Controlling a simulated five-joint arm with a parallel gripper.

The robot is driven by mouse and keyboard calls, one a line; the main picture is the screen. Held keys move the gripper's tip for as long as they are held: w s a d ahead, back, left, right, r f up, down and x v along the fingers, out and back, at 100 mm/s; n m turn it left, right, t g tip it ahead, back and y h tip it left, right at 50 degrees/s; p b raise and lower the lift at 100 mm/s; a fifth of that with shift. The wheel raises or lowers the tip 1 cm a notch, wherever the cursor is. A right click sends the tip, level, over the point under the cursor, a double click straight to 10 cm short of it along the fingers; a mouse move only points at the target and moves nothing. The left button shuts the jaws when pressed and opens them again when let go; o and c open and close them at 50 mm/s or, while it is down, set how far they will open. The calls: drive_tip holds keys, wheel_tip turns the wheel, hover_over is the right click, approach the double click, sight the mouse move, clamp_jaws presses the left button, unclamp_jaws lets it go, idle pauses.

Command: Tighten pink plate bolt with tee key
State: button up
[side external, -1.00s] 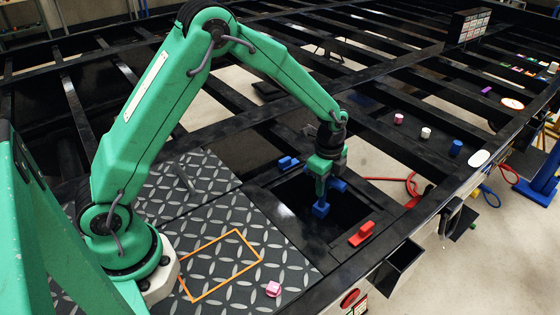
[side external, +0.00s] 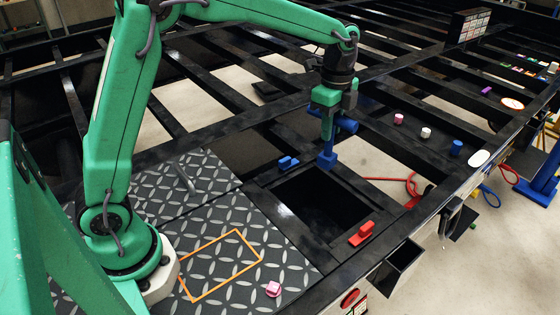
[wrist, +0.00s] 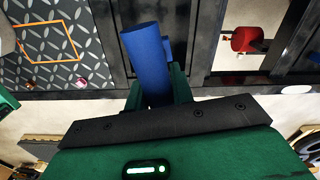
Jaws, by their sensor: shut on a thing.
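My gripper (side external: 331,106) is shut on the blue tee key (side external: 327,150) and holds it upright above the far edge of a dark square opening. The key's crossbar lies between the fingers and its stem points down to a wider blue end. In the wrist view the blue key (wrist: 147,62) sticks out between the green fingers. The pink plate bolt (side external: 273,289) stands on the diamond-plate floor panel near its front edge, well to the lower left of my gripper. A small pink thing (wrist: 80,82) also shows by the plate in the wrist view.
A red handle-like piece (side external: 361,234) and a blue one (side external: 288,163) sit beside the opening (side external: 320,208). Several small coloured pegs stand on the right-hand rail. Black beams with gaps fill the back.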

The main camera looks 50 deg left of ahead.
wheel_tip(320, 180, up, 2)
drive_tip(key=shift+s+d+r, duration=0.1)
drive_tip(key=shift+d+r, duration=0.05)
drive_tip(key=s+d+r+n, duration=0.1)
drive_tip(key=s+d, duration=0.8)
drive_tip(key=s, duration=0.2)
drive_tip(key=s+d+f+n, duration=0.1)
drive_tip(key=s+d, duration=0.1)
drive_tip(key=s, duration=0.6)
drive_tip(key=s+d+f+n, duration=0.1)
drive_tip(key=s+d+n, duration=0.15)
drive_tip(key=s, duration=0.55)
drive_tip(key=shift+m, duration=0.45)
drive_tip(key=shift+w+f, duration=0.15)
drive_tip(key=shift+f, duration=0.95)
drive_tip(key=shift+w+f, duration=0.1)
drive_tip(key=shift+f, duration=1)
drive_tip(key=shift+f, duration=0.25)
